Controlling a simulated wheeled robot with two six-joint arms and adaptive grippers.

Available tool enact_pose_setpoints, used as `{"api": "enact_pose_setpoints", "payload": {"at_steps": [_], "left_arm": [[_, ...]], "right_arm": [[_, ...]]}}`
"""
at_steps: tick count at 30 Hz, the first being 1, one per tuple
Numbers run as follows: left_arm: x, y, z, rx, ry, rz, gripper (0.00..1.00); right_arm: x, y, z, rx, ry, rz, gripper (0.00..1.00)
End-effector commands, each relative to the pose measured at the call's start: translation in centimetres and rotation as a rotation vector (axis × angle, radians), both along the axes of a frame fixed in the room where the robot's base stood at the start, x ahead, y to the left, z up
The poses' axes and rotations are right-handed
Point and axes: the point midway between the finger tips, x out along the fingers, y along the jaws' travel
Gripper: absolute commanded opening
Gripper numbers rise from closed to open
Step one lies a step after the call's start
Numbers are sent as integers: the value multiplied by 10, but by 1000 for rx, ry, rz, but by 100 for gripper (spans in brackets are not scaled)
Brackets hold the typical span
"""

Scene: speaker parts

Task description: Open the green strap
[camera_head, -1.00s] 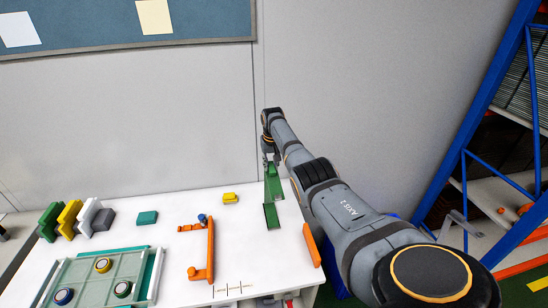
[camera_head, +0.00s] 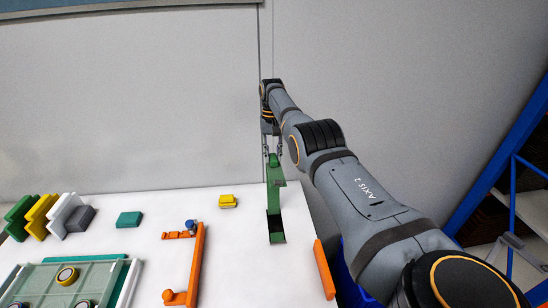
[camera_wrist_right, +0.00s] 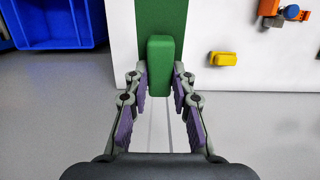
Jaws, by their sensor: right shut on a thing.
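The green strap (camera_head: 276,203) stands near the back right of the white table, its lower end near the tabletop. Its upper end has a rounded green tab. My right gripper (camera_head: 271,151) reaches it from above and behind, with its fingers at this tab. In the right wrist view, the gripper (camera_wrist_right: 160,90) is shut on the green tab (camera_wrist_right: 160,62), one purple-padded finger on each side. The wider green face of the strap (camera_wrist_right: 160,15) lies beyond the tab. My left gripper is not in view.
An orange bar (camera_head: 324,269) lies right of the strap and an orange handle-shaped part (camera_head: 197,262) left of it. A blue bin (camera_wrist_right: 60,22) stands beside the table. The wall is close behind.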

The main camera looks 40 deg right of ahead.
Motion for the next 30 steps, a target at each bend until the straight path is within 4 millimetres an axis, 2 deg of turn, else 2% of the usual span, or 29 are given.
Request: {"api": "enact_pose_setpoints", "payload": {"at_steps": [1,15,16,20,21,30], "left_arm": [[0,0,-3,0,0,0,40],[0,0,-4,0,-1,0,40],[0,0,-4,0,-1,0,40],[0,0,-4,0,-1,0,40],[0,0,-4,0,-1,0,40],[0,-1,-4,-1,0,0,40]], "right_arm": [[-3,2,-6,7,16,1,0],[-5,3,-7,10,26,2,0],[-5,3,-7,11,25,2,26],[-5,3,-6,9,22,2,44],[-4,3,-6,9,22,2,47],[-3,2,-4,6,14,0,47]]}}
